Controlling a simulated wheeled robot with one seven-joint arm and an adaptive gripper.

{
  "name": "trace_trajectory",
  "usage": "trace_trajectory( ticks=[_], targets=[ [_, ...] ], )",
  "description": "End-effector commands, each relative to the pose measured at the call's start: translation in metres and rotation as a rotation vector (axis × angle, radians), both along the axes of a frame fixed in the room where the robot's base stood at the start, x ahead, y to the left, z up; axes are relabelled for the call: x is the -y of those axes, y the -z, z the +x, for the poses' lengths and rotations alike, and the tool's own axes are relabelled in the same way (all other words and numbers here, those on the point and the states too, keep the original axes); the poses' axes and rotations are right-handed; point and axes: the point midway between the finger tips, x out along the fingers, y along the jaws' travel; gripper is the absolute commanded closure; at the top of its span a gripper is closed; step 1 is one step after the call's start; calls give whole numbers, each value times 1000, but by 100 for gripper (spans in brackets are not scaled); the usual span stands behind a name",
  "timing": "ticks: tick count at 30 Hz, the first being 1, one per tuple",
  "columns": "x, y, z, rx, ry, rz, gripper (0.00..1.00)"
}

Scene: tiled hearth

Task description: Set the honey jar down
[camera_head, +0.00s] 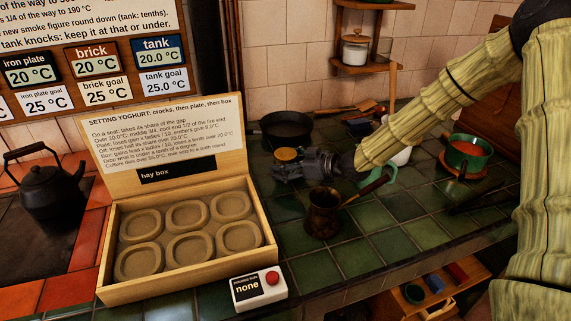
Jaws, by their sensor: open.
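My gripper (278,173) reaches in from the right, low over the green tiled counter, with its fingers pointing left. It is open. A small round thing with a golden-amber top (287,154), probably the honey jar, shows just behind the fingers. Its lower part is hidden by my gripper, so I cannot tell whether they touch or whether it rests on the tiles.
A dark pan (286,125) is behind, and a copper pot (322,212) with a long handle stands in front. The open hay box (190,290) with several round hollows is at left, a button unit (258,289) beside it. A green pot (467,152) is at right.

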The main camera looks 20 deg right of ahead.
Motion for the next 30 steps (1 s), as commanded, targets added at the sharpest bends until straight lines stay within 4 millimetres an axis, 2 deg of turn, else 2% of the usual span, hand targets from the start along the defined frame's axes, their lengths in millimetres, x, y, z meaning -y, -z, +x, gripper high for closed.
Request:
trace_trajectory(
  ticks=[8, 30],
  targets=[
    [4, -4, -4, 0, 1, 0, 21],
    [73, -35, -72, 2, 1, 0, 21]
  ],
)
